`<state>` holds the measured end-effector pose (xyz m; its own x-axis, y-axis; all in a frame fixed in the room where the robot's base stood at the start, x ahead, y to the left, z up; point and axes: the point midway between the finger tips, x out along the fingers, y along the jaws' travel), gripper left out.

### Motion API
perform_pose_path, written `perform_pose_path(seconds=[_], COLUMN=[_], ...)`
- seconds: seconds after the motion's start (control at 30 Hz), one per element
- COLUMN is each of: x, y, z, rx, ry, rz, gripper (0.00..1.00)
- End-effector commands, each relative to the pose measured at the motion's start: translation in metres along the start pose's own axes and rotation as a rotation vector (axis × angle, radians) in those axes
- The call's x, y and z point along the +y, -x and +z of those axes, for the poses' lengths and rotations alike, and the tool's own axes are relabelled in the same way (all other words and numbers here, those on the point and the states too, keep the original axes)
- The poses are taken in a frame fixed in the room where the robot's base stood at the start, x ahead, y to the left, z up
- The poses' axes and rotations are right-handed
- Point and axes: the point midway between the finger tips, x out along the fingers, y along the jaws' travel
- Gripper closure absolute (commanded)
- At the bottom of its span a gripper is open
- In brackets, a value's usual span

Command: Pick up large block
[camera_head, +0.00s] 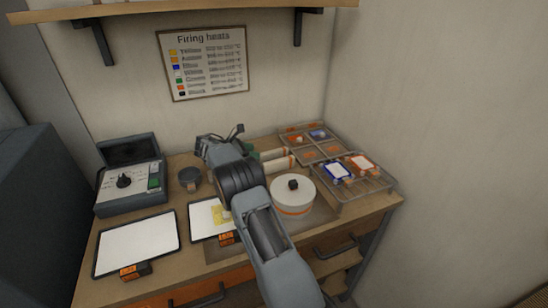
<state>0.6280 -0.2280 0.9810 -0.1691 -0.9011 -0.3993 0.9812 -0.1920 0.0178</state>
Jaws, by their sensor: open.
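No object is plainly marked as the large block, and I cannot tell which one it is. An orange-labelled dark block (134,270) stands at the front edge of the left white panel. A similar block (227,238) stands in front of the middle white panel. My gripper (221,137) is open at the back of the bench, near the wall, with nothing visible between its fingers. It is well behind both labelled blocks. My arm runs from the bottom centre up over the bench and hides part of the middle panel and the area behind it.
The wooden bench (183,253) holds a control box (112,190), a dark cup (189,178), two white panels (135,243) (203,218) and a white round lidded pot (291,198). A rack (384,184) with blue-framed and orange-framed tiles and a compartment tray (285,128) stand at right.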

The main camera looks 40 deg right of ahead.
Motion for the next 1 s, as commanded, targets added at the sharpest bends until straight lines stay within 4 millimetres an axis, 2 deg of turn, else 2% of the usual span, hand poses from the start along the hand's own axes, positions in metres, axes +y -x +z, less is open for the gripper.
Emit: perform_pose_path(seconds=[0.47, 0.77, 1.0], x=[0.004, 0.007, 0.007], y=[-0.038, -0.075, -0.079], z=[-0.001, -0.002, -0.003], rx=[-0.019, -0.019, -0.018], ry=[0.019, 0.019, 0.019], rz=[-0.007, -0.006, -0.004], gripper=[0.47, 0.47, 0.47])
